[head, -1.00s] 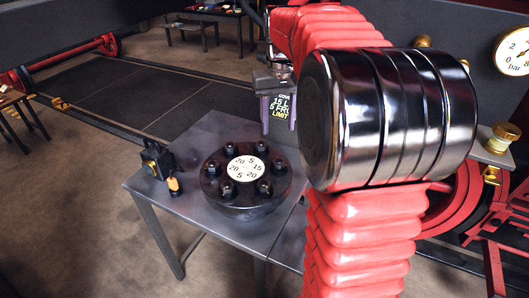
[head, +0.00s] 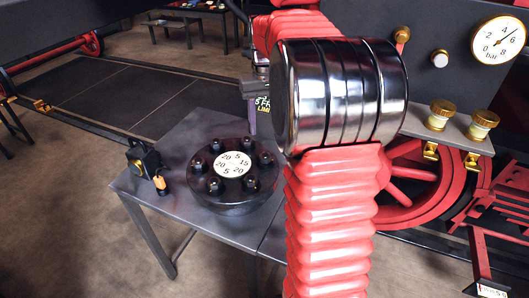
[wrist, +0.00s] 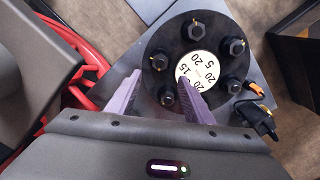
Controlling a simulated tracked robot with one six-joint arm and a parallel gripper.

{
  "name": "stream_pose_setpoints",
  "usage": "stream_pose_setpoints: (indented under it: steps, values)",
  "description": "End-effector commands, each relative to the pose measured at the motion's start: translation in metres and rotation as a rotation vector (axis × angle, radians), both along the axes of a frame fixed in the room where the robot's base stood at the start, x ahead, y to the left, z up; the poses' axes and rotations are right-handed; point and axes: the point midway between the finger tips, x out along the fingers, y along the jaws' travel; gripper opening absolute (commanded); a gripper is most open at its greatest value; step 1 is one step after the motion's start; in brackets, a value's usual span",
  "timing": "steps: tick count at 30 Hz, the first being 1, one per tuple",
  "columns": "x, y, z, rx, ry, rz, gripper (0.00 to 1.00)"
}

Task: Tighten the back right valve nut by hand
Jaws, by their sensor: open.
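A round black valve cover (head: 235,200) lies on a grey table, with several dark nuts around a white numbered disc (head: 228,165). The back right nut (head: 248,144) is upright on the rim. In the wrist view, what looks like the same nut (wrist: 167,97) shows between the purple fingers of my gripper (wrist: 158,80). The fingers are spread apart and hold nothing. Another nut (wrist: 160,62) is just ahead of the fingertips. The right finger covers part of the rim. In the head view my gripper hangs behind the cover, mostly hidden by my arm.
A small black device (head: 142,158) with an orange tag stands at the table's left edge. A pressure gauge (head: 497,39), brass-topped fittings (head: 442,113) and a red wheel (head: 420,185) are on the right.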

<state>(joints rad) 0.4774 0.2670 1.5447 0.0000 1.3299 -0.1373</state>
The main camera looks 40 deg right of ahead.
Motion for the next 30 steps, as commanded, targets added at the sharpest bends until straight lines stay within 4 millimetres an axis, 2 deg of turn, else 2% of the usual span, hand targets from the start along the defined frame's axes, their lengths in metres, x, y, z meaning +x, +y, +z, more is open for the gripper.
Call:
stream_pose_setpoints:
  steps: [18, 24, 30]
  values:
    - [-0.001, -0.001, -0.094, 0.001, 0.002, -0.002, 0.47]
    - [-0.001, -0.001, -0.110, 0.000, 0.001, -0.002, 0.47]
    - [-0.001, -0.001, -0.111, 0.000, 0.000, -0.002, 0.47]
